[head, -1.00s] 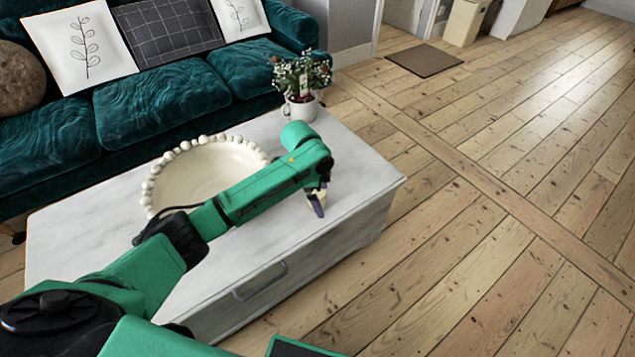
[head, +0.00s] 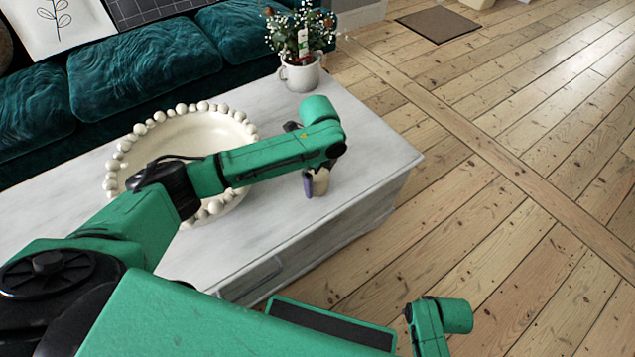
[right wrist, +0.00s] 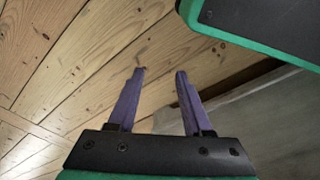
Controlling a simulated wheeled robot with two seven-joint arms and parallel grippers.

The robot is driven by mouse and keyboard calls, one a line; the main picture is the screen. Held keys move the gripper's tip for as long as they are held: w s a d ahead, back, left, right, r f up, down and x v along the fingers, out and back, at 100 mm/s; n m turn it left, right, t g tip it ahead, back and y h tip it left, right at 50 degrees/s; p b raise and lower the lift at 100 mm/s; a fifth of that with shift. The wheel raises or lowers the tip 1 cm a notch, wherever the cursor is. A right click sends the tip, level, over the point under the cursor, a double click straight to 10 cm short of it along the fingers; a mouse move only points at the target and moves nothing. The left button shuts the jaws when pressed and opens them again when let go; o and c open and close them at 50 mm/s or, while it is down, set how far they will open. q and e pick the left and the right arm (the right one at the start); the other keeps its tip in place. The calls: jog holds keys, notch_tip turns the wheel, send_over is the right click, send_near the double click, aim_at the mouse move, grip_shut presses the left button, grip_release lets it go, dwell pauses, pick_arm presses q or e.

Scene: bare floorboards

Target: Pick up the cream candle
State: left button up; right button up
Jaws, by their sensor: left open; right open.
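A small cream candle (head: 321,183) stands on the white table near its right front edge in the head view, partly hidden by my left gripper. My left gripper (head: 312,184) points down at the candle, with one purple finger just left of it in the picture. The other finger is mostly hidden, so I cannot tell whether the fingers touch the candle. The left gripper is open. My right gripper (right wrist: 158,88) is open and empty in the right wrist view, over the floor beside a grey surface.
The white table (head: 255,245) carries a cream bowl with a beaded rim (head: 205,130) and a white pot of flowers (head: 301,74). A teal sofa (head: 140,65) stands behind it.

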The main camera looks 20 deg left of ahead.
pick_arm(q)
notch_tip(320, 180, down, 2)
jog(key=shift+f, duration=0.1)
jog(key=shift+r, duration=0.2)
jog(key=c, duration=1.5)
